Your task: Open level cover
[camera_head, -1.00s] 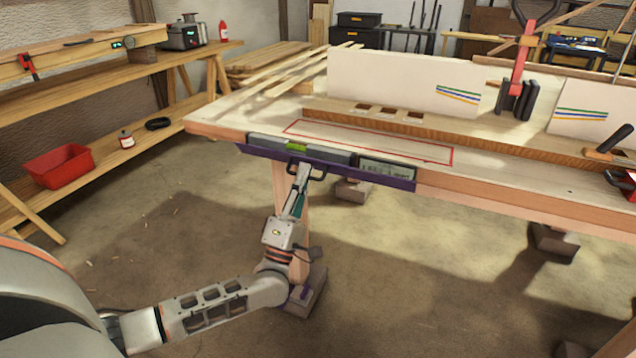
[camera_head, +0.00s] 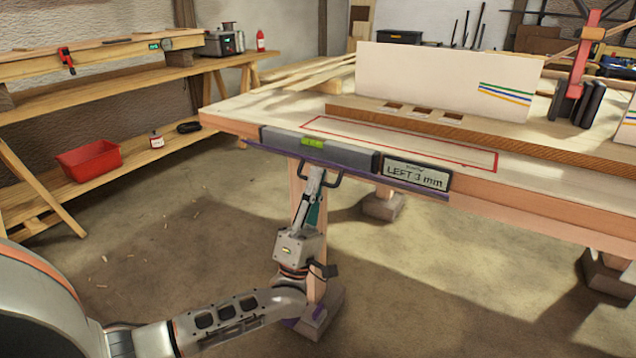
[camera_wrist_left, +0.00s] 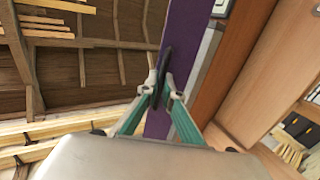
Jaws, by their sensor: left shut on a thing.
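The grey level (camera_head: 345,155) with a green vial lies along the front edge of the workbench. Its display (camera_head: 415,174) faces out uncovered and reads "LEFT 3 mm". The purple cover (camera_head: 272,151) shows as a thin strip along the level's lower edge; in the left wrist view it is a long purple band (camera_wrist_left: 188,35). A black handle (camera_head: 333,182) sits on the cover. My left gripper (camera_head: 317,172) reaches up from below and is shut on this handle; the left wrist view shows the fingers (camera_wrist_left: 165,92) around it. My right gripper is out of view.
The workbench (camera_head: 540,205) carries a red-outlined area, a slotted wooden strip (camera_head: 440,122) and a white board (camera_head: 440,80). A trestle leg stands right behind my left wrist. A red bin (camera_head: 90,158) sits on the left shelf. The floor at lower right is clear.

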